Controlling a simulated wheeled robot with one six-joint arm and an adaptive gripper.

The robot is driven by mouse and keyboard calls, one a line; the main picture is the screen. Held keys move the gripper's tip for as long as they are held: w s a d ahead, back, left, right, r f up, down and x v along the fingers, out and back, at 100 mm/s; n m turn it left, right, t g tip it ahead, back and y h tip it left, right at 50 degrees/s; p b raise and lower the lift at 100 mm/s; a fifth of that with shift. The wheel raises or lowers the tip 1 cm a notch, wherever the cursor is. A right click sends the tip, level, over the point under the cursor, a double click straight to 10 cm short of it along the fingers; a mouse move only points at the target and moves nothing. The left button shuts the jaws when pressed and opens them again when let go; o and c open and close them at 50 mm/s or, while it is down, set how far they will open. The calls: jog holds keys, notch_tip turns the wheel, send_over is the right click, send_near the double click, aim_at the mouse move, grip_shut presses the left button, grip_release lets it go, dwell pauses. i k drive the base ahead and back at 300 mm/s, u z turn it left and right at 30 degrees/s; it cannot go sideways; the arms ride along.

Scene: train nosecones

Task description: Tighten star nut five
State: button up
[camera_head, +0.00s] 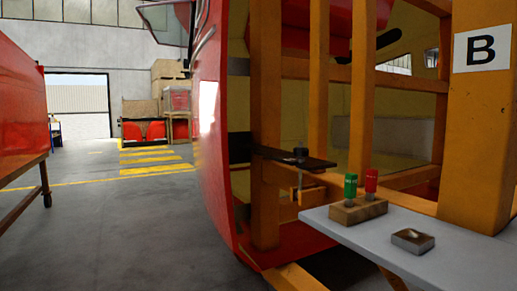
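A red train nosecone (213,130) stands in an orange frame (265,130). A dark flat bracket (285,157) sticks out from the nosecone's edge past an orange post. A small dark knob-like part (301,153) sits upright on it; it may be a star nut, but its shape is too small to tell and no number five is readable. I cannot tell whether it is tight. My gripper is not in view.
A grey shelf (455,262) at the lower right holds a wooden block (345,214) with a green-topped piece (350,186) and a red-topped piece (371,180), plus a small metal box (412,240). A sign "B" (482,47) marks the post. Floor (120,235) at left is clear.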

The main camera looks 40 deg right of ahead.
aim_at(301, 153)
jog(key=u, duration=0.15)
jog(key=i, duration=0.65)
jog(key=z, duration=0.6)
jog(key=i, duration=0.55)
jog(key=z, duration=0.55)
